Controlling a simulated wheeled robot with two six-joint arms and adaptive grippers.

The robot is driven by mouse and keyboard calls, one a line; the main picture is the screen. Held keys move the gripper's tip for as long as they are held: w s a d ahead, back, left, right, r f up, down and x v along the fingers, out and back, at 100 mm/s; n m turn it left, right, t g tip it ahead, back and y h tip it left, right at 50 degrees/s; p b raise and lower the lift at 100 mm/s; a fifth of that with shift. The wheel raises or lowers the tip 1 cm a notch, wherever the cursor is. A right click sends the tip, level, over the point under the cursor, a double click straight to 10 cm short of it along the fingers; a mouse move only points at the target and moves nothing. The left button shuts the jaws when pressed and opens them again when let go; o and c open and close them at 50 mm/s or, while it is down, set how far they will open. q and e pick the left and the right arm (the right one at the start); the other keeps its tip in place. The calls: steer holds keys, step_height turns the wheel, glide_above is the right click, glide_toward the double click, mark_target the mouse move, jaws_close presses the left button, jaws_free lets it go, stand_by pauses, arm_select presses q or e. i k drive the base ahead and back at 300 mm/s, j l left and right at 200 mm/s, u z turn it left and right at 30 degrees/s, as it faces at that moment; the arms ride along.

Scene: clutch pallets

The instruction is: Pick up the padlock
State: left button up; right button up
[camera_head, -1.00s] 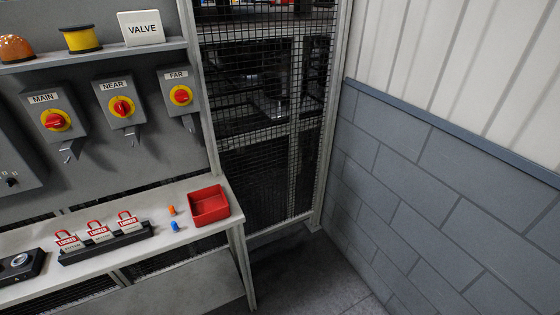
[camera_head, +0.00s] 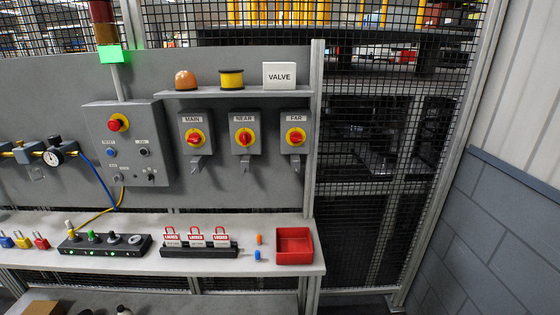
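Three small padlocks stand at the left end of the grey bench (camera_head: 290,262) in the head view. They are a blue padlock (camera_head: 6,241), partly at the picture's edge, a yellow padlock (camera_head: 22,241) and a red padlock (camera_head: 41,242). They look upright and a little apart from each other. Neither of my grippers shows in the view.
Right of the padlocks are a black strip with knobs (camera_head: 103,243), a rack of red-and-white tags (camera_head: 198,250), orange and blue plugs (camera_head: 258,248), and a red tray (camera_head: 294,258). Behind rise switch boxes (camera_head: 195,133), a control box (camera_head: 128,145) and a mesh fence (camera_head: 390,235).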

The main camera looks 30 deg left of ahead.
mark_target(23, 243)
steer(key=u, duration=2.7)
